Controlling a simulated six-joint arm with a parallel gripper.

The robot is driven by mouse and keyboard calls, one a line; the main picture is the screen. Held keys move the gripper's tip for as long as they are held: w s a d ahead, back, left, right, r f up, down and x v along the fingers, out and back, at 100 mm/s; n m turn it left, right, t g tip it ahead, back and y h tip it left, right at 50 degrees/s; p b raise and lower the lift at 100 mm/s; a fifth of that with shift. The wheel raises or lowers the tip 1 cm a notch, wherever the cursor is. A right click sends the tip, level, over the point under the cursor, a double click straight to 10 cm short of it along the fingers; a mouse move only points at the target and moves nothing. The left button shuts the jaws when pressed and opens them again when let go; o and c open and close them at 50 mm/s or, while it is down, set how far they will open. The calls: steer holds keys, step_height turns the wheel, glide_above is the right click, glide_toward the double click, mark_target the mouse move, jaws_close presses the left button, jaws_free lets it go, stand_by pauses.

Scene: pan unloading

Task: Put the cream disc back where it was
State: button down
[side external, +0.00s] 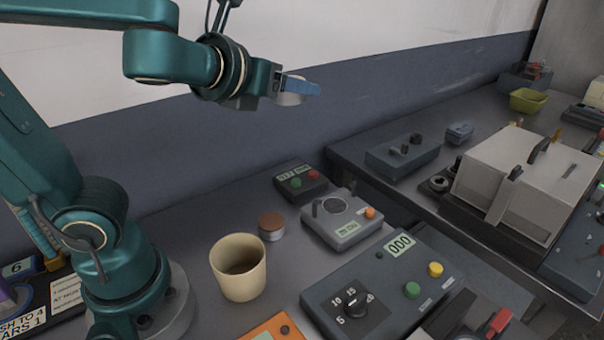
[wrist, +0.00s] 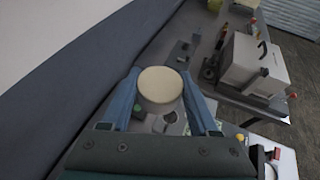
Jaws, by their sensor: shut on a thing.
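My gripper (side external: 298,90) is shut on the cream disc (side external: 288,99) and holds it high above the bench. In the wrist view the cream disc (wrist: 160,85) sits between the two blue fingers (wrist: 163,92). In the side external view the disc is partly hidden behind a finger.
A cream cup (side external: 238,268) stands nearest my base. A control box with a dial and coloured buttons (side external: 378,290) and a small dark box with red and green buttons (side external: 301,182) are on the bench. A large grey-lidded machine (side external: 520,180) stands at right, across a gap.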

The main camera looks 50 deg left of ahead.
steer(key=s+a+f, duration=0.1)
steer(key=a+f, duration=0.3)
steer(key=w+d+f+m+g+h, duration=0.2)
steer(key=d+m+h, duration=0.4)
steer(key=m+h, duration=0.1)
steer(key=w+d+f+m+g+h, duration=0.2)
steer(key=w+d+m+h, duration=0.1)
steer(key=d+m+h, duration=0.4)
steer(key=s+a+f+m+g+h, duration=0.2)
steer(key=s+f+m+g+h, duration=0.3)
steer(key=s+m+g, duration=0.45)
steer(key=shift+y, duration=0.4)
steer(key=shift+w+a+f, duration=0.1)
steer(key=shift+w+f, duration=0.1)
steer(key=shift+f, duration=2.45)
steer(key=shift+w+a+f, duration=0.1)
steer(key=shift+w+f, duration=0.05)
steer(key=shift+f, duration=2.5)
steer(key=shift+f, duration=0.15)
